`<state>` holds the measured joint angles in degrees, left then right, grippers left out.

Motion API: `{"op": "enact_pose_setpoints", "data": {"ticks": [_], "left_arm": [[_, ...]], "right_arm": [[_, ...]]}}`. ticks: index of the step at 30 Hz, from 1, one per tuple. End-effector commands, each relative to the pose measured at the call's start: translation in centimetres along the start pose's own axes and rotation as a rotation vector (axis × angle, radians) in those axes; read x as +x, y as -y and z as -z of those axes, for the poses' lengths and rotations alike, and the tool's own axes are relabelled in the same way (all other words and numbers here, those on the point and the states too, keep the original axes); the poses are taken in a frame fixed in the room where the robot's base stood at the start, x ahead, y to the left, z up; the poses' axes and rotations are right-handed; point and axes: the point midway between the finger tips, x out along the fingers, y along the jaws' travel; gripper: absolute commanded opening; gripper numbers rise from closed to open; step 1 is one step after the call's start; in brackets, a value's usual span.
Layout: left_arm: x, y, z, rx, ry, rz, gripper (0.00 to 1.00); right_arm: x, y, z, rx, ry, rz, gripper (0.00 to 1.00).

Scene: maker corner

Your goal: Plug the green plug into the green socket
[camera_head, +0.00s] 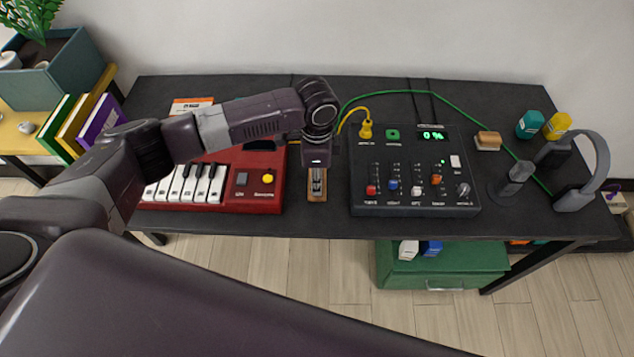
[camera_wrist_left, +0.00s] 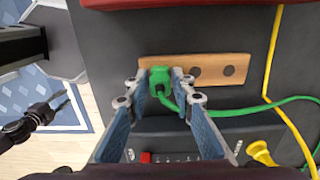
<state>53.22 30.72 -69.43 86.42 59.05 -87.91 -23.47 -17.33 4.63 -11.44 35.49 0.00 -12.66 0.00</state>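The green plug (camera_wrist_left: 161,75) stands in a wooden block with holes (camera_wrist_left: 212,69), between the fingers of my left gripper (camera_wrist_left: 162,88). The fingers close on the plug's two sides, and a green cable trails from it. In the head view my left gripper (camera_head: 316,160) hides the plug above the block (camera_head: 317,188). The green socket (camera_head: 393,135) is on top of the black mixer panel (camera_head: 415,208), to the right, and looks empty. My right gripper (camera_wrist_left: 62,100) shows small at the left of the wrist view, over the floor, its fingers apart and empty.
A yellow plug (camera_head: 365,130) is in the mixer beside the green socket. A red keyboard (camera_head: 262,195) lies left of the block. The green cable (camera_head: 462,104) arcs behind the mixer to the right, past headphones (camera_head: 597,165). Bare table lies between block and mixer.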

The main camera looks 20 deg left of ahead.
Motion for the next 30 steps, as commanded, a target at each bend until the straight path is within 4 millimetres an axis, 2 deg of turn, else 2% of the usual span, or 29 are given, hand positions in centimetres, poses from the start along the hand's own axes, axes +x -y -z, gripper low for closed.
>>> {"op": "enact_pose_setpoints", "data": {"ticks": [1, 5, 14, 19, 23, 30], "left_arm": [[0.0, 0.0, 0.0, 0.000, 0.000, 0.000, 0.15], [0.0, 0.0, 0.0, 0.000, 0.000, 0.000, 0.00], [-0.1, 0.0, 0.0, 0.000, 0.000, 0.001, 0.00], [-1.2, 0.1, 0.1, -0.001, -0.003, 0.003, 0.00], [-3.2, 0.1, 0.1, 0.001, -0.003, 0.003, 0.00], [-9.8, 0.2, 0.1, 0.001, -0.005, 0.006, 0.00]], "right_arm": [[0.0, 0.0, 0.1, 0.000, -0.001, 0.000, 0.36], [0.0, 0.0, 0.2, 0.000, -0.002, 0.000, 0.36], [0.0, 0.0, 0.3, 0.000, -0.004, 0.000, 0.36], [0.1, 0.0, 0.3, 0.000, -0.005, 0.000, 0.36], [0.2, 0.0, 0.3, 0.000, -0.005, 0.000, 0.36], [0.7, 0.0, 0.3, 0.000, -0.005, 0.000, 0.36]]}}
